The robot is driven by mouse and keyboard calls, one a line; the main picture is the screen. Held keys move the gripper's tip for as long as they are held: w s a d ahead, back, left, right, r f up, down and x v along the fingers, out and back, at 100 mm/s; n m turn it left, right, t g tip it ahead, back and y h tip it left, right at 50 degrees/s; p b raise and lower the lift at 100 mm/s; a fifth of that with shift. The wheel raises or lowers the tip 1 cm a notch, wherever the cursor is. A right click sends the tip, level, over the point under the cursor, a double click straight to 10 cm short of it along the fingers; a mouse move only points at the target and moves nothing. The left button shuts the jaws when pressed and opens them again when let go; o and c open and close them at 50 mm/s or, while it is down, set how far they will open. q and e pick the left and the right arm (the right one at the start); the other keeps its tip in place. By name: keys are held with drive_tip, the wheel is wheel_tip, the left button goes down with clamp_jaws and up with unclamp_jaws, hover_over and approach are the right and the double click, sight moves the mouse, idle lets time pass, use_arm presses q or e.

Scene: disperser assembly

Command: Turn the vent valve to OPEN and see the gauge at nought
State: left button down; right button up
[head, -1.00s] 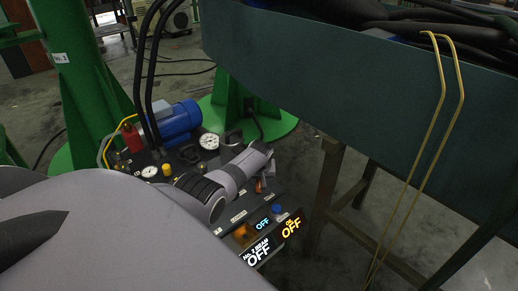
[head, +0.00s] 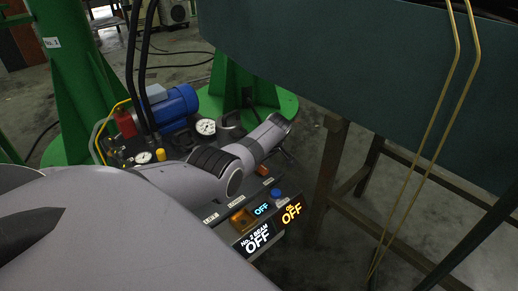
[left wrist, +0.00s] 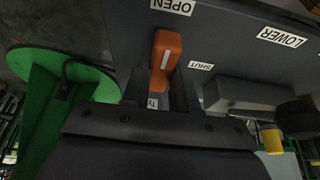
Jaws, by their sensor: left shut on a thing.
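In the left wrist view the orange vent valve handle (left wrist: 166,50) with a white stripe stands between the two dark fingers of my left gripper (left wrist: 160,88), which is shut on it. The handle runs roughly up the picture, towards the OPEN label (left wrist: 172,7); the SHUT label (left wrist: 200,66) is to its right. In the head view my left arm reaches across the panel and its fingertips are mostly hidden. My right gripper is out of view.
Lit OFF displays (head: 257,240), a blue button (head: 277,195) and an amber part (head: 241,221) sit on the panel's front. A blue motor (head: 172,105) and black hoses stand behind. Green columns stand around the unit, and a large dark green beam (head: 320,70) hangs at right.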

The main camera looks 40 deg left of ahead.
sight(262, 166)
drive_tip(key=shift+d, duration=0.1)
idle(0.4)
use_arm(q)
drive_tip(key=c, duration=0.9)
unclamp_jaws()
drive_tip(key=shift+d+r+p, duration=0.2)
drive_tip(key=shift+r+p, duration=0.3)
drive_tip(key=shift+p+v, duration=0.95)
drive_tip(key=shift+v, duration=0.1)
drive_tip(key=p+v, duration=0.2)
drive_tip(key=v, duration=0.1)
drive_tip(key=shift+d+r+p, duration=0.25)
drive_tip(key=shift+r+p, duration=0.15)
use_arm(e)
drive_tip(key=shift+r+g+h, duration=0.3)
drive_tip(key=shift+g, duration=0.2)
